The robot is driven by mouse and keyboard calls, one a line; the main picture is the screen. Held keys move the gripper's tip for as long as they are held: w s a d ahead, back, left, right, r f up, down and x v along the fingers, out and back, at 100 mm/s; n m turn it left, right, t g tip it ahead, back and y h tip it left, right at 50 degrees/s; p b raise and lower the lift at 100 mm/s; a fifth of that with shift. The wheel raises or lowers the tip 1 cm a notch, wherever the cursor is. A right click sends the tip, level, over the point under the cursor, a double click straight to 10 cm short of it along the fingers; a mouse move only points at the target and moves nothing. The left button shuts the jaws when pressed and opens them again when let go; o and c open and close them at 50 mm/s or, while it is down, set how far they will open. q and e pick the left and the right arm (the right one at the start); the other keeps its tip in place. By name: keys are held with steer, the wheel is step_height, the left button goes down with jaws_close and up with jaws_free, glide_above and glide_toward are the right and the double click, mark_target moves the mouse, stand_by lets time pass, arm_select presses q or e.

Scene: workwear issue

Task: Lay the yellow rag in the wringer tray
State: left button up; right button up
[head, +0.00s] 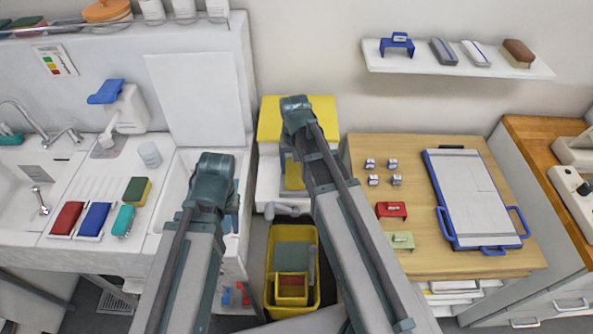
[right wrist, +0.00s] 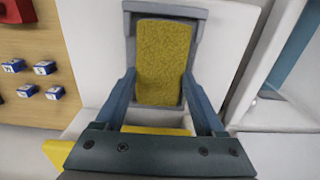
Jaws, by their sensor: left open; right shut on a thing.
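The yellow rag (right wrist: 163,55) is a flat, speckled yellow pad between the fingertips of my right gripper (right wrist: 160,82). In the head view, a strip of the rag (head: 293,176) shows beside my right arm, which hides most of the right gripper (head: 290,158). The grey wringer tray (right wrist: 198,16) surrounds the rag in the right wrist view, its raised rim showing past the rag's far end and sides. I cannot tell whether the rag touches the tray floor. My left gripper (head: 218,208) is open above the white sink's right part, its fingertips partly hidden by its own arm.
A yellow panel (head: 269,116) lies behind the tray. A yellow bucket (head: 313,290) stands below. Left, a white sink counter holds red (head: 67,218) and blue (head: 94,219) pads. Right, a wooden table (head: 370,145) carries small blocks and a blue-framed clipboard (head: 470,190).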

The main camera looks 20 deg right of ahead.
mark_target(295, 169)
steer(key=shift+f, duration=0.15)
steer(key=o, duration=1.3)
steer(key=shift+o, duration=0.2)
steer(key=shift+r, duration=0.2)
step_height(295, 169, up, 12)
steer(key=p, duration=1.2)
steer(key=s+a+n+h, duration=0.1)
steer(key=s+a+n, duration=0.6)
steer(key=s+a, duration=0.3)
steer(key=s, duration=0.4)
steer(key=shift+s+a, duration=0.15)
steer(key=shift+a, duration=0.05)
